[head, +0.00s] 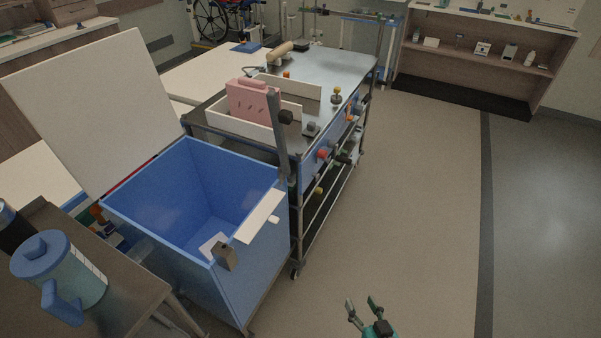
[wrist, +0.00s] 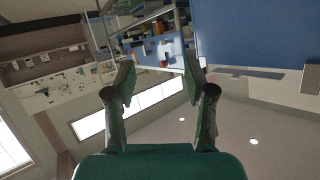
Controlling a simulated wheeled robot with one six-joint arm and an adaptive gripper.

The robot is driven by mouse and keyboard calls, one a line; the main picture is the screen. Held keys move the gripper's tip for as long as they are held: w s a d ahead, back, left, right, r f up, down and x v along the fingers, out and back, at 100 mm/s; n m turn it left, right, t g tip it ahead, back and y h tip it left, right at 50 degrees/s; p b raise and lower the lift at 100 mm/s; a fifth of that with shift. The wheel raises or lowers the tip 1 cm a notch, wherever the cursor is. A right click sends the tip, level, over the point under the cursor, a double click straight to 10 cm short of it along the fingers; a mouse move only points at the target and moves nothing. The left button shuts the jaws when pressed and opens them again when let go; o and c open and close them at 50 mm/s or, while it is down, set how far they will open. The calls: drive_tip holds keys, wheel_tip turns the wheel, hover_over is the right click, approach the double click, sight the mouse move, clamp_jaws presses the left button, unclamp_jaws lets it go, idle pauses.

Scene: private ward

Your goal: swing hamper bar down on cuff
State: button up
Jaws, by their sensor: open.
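The blue hamper (head: 180,205) stands open, its white lid raised behind it. A dark bar (head: 279,140) stands nearly upright at the hamper's far right corner, with a black block (head: 286,117) near its upper part. A pale flat piece (head: 260,215) lies across the right rim; it may be the cuff, but I cannot tell for sure. A grey block (head: 226,256) sits at the near rim. My gripper (head: 361,302) is open and empty, right of the hamper and apart from it. In the wrist view its open fingers (wrist: 160,84) show beside a large blue surface (wrist: 250,30), apparently the hamper's side.
A steel cart (head: 335,68) stands behind the hamper, carrying a white tray with a pink item and several knobs on its side. A side table with a blue-lidded jug (head: 60,270) is at near left. The floor (head: 425,200) to the right is clear.

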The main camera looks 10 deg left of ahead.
drive_tip(key=w+a+r+n+y, duration=0.1)
drive_tip(key=w+a+r+y, duration=0.1)
drive_tip(key=w, duration=0.3)
drive_tip(key=w+a+r+n+y, duration=0.1)
drive_tip(key=w+a+r, duration=0.15)
drive_tip(key=w, duration=0.25)
drive_tip(key=n+g+y, duration=0.7)
drive_tip(key=n+y, duration=0.2)
drive_tip(key=n, duration=0.3)
approach(291, 118)
drive_tip(key=x, duration=1.1)
drive_tip(key=shift+w+a, duration=0.15)
drive_tip(key=shift+a, duration=0.05)
clamp_jaws()
